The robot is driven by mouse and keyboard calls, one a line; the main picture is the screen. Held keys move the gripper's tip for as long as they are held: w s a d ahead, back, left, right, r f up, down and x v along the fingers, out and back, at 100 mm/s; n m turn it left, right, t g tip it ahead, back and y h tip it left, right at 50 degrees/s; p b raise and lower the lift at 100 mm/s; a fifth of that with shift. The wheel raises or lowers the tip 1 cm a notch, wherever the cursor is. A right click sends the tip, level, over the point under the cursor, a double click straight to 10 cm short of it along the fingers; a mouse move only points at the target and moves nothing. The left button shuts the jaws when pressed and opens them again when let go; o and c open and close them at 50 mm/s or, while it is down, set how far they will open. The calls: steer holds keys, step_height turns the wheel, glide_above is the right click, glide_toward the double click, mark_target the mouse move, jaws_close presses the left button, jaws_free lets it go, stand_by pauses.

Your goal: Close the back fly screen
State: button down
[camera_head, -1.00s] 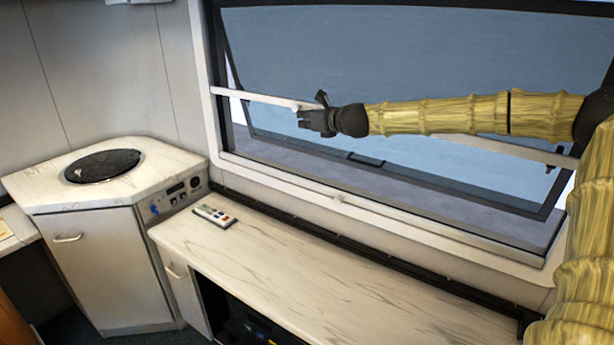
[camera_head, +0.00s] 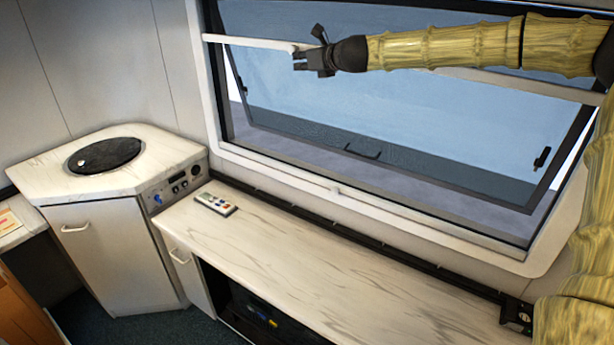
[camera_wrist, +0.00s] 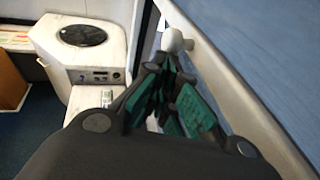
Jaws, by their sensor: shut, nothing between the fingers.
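The fly screen's white bar (camera_head: 450,72) runs across the upper part of the window opening. The strip above it looks darker than the pane below, like mesh. My gripper (camera_head: 298,58) is at the left part of the bar, its fingers shut and at or just below the bar's lower edge; contact cannot be told. In the wrist view my gripper (camera_wrist: 172,85) has its green-padded fingers together beside the long white bar (camera_wrist: 235,80). A round white knob (camera_wrist: 173,40) shows just beyond the fingertips.
The window pane (camera_head: 370,110) is tilted outward behind the bar. Below is a marbled counter (camera_head: 330,265) with a remote (camera_head: 215,204) on it. A corner cabinet (camera_head: 110,260) with a round black lid (camera_head: 105,155) stands at left.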

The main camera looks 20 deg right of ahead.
stand_by(0.4)
steer(key=s+d+f+b, duration=0.1)
steer(key=s+d+b, duration=0.2)
steer(key=s, duration=0.8)
steer(key=shift+f+b, duration=0.15)
steer(key=shift+b, duration=0.8)
